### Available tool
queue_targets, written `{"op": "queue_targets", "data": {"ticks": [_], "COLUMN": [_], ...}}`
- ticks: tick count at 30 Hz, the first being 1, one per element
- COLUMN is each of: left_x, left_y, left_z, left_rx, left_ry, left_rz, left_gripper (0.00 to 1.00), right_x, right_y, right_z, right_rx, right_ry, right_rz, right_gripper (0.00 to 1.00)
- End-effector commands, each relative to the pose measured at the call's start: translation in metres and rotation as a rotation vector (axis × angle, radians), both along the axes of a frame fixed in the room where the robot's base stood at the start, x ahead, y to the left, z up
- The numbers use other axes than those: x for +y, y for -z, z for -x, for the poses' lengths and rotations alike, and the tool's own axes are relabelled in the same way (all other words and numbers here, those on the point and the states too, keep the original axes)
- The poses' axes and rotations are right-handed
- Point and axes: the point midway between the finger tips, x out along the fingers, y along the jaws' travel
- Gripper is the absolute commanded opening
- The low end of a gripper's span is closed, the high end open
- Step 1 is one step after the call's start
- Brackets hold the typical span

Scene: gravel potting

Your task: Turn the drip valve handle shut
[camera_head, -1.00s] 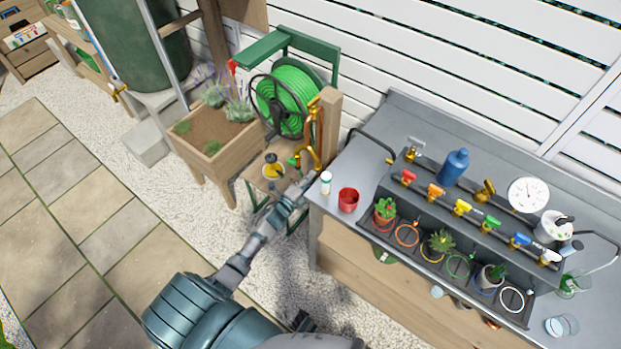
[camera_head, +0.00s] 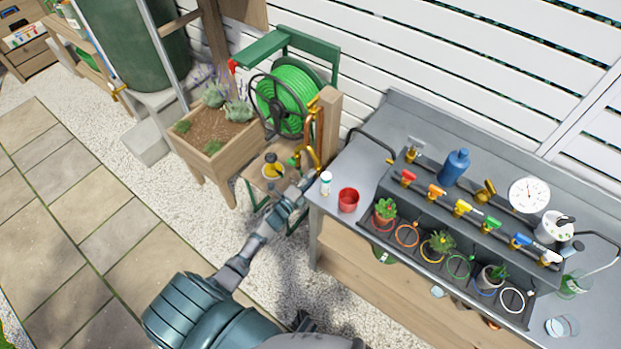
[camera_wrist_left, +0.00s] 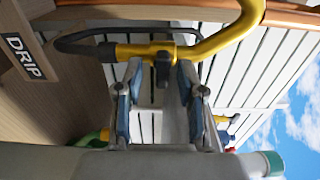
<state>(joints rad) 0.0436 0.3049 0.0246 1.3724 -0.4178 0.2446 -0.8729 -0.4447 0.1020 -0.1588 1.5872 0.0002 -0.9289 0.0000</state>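The drip valve is a brass-yellow pipe (camera_wrist_left: 215,42) with a small dark handle (camera_wrist_left: 162,70), seen close in the left wrist view beside a black "DRIP" label (camera_wrist_left: 25,57). In the head view the brass pipework (camera_head: 312,158) stands at the wooden post, and the handle is too small to make out. My left gripper (camera_head: 303,184) reaches up to this pipework from below. In the left wrist view its blue-padded fingers (camera_wrist_left: 158,92) are apart, one on each side of the dark handle, with visible gaps. My right gripper is not in view.
The metal bench (camera_head: 330,222) with a white bottle (camera_head: 325,182) and red cup (camera_head: 348,199) is close right of the left gripper. A green hose reel (camera_head: 290,100) and wooden planter (camera_head: 215,160) stand behind and left. Open gravel (camera_head: 120,180) lies further left.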

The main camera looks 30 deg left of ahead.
Motion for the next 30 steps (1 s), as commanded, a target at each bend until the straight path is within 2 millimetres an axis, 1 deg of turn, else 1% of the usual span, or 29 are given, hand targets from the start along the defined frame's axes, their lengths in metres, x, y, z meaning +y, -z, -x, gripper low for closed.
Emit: {"op": "queue_targets", "data": {"ticks": [5, 9, 12, 15, 18, 21, 30], "left_x": [0.002, 0.005, 0.007, 0.008, 0.009, 0.010, 0.010], "left_y": [0.002, 0.003, 0.003, 0.004, 0.003, 0.003, 0.003], "left_z": [0.028, 0.061, 0.082, 0.098, 0.109, 0.114, 0.115], "left_rx": [0.003, 0.005, 0.005, 0.006, 0.005, 0.005, 0.004], "left_ry": [0.001, 0.001, 0.001, 0.000, 0.000, 0.000, 0.000], "left_rz": [0.000, 0.000, 0.001, 0.001, 0.001, 0.001, 0.001], "left_gripper": [0.39, 0.39, 0.39, 0.39, 0.39, 0.39, 0.39], "right_x": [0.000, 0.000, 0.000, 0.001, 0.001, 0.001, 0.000], "right_y": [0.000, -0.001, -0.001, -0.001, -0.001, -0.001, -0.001], "right_z": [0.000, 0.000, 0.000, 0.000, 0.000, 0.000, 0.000], "right_rx": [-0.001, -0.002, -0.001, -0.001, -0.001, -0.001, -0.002], "right_ry": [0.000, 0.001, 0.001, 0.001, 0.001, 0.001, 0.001], "right_rz": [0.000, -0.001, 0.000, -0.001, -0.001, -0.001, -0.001], "right_gripper": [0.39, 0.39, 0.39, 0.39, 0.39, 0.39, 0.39]}}
